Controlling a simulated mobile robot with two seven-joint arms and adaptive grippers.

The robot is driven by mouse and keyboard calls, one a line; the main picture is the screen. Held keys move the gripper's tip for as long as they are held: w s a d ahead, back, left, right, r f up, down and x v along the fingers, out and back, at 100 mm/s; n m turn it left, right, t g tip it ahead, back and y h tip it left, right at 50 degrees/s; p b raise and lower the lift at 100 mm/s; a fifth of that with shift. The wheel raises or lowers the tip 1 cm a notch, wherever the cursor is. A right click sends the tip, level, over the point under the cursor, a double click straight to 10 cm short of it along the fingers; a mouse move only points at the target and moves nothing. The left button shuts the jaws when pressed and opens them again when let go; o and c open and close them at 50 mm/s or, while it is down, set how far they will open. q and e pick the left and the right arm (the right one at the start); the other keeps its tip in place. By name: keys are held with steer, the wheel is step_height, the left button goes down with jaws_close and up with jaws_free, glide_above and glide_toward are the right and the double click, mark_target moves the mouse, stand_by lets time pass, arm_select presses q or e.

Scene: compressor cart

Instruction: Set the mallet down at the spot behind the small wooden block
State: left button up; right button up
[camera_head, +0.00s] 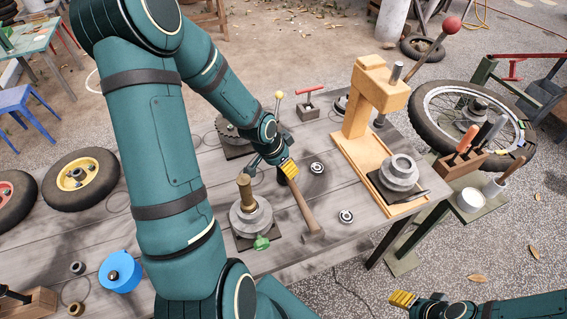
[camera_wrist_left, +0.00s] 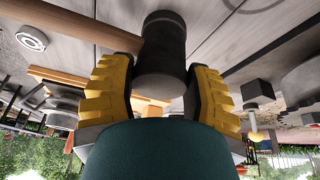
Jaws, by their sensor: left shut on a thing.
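My left gripper (camera_head: 289,168) is shut on the mallet's black head, above the workbench. The left wrist view shows the black mallet head (camera_wrist_left: 164,55) between the two yellow fingers (camera_wrist_left: 160,95). The mallet's brown handle (camera_head: 304,207) slants down toward the bench's front edge; it also shows at upper left in the left wrist view (camera_wrist_left: 75,27). A small brownish block-like shape (camera_head: 314,238) is at the handle's lower end; I cannot tell whether it is separate. My right gripper (camera_head: 415,301) is at lower right, off the bench, its opening unclear.
A stacked metal part with a wooden peg (camera_head: 250,215) stands just left of the handle. Bearing rings (camera_head: 346,216) lie to the right. A wooden press (camera_head: 365,110) stands farther right. A red-handled tool (camera_head: 308,103) is behind. Bare planks (camera_head: 215,175) show between items.

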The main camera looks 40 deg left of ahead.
arm_select(q)
steer(key=shift+f+b, duration=0.6)
steer(key=shift+f, duration=0.1)
steer(key=o, duration=1.6)
steer(key=shift+s+r, duration=0.1)
steer(key=shift+r, duration=0.1)
steer(key=p+v, duration=0.2)
steer(key=p, duration=0.1)
steer(key=shift+r, duration=0.2)
steer(key=shift+p+v, duration=2.15)
steer(key=shift+p, duration=0.1)
